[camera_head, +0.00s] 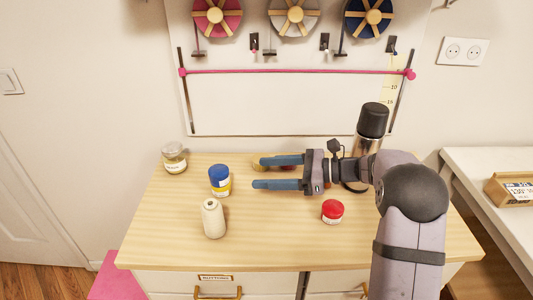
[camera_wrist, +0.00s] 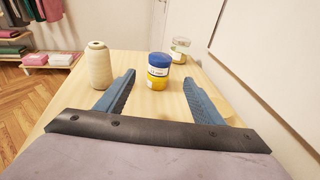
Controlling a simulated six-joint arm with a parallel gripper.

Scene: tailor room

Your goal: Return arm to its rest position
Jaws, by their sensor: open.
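My gripper (camera_head: 258,172) is open and empty above the wooden tabletop, its two blue fingers pointing left. In the wrist view the open fingers (camera_wrist: 160,95) show apart, with a jar with a blue lid and yellow lower part (camera_wrist: 157,72) beyond them. In the head view this blue-lidded jar (camera_head: 220,181) stands just left of the fingertips, apart from them. My arm reaches in from the right side of the head view. A yellowish round thing is partly hidden behind the upper finger.
A cream thread cone (camera_head: 213,218) stands at the front and a glass jar (camera_head: 174,158) at the back left. A red-lidded jar (camera_head: 333,211) stands below my wrist. A dark-capped bottle (camera_head: 372,122) is behind my arm. A wall board (camera_head: 290,105) rises behind the table (camera_head: 160,240).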

